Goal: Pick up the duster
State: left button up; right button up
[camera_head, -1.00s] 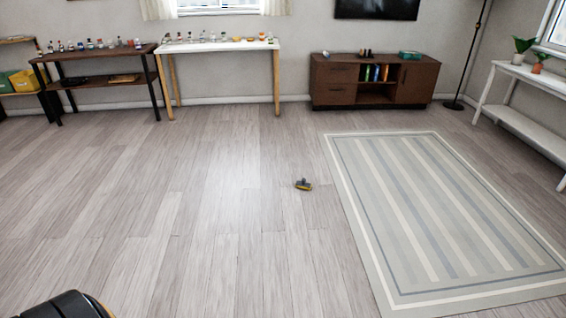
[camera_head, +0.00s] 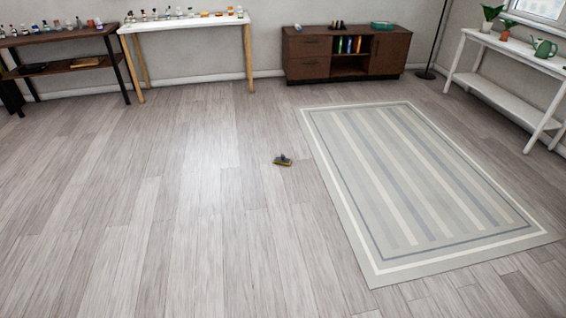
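Neither of my grippers shows in the head view.
A striped grey rug (camera_head: 420,185) lies to the right. Along the back stand a dark table (camera_head: 62,72) and a white-topped table (camera_head: 187,22) with small items, and a brown cabinet (camera_head: 308,70). A white shelf (camera_head: 505,92) stands at right. The floor between is clear.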

aim_at(281, 160)
jog(key=i+u, duration=0.25)
jog(key=i, duration=0.65)
jog(key=i+j+u, duration=0.1)
jog(key=i, duration=1.95)
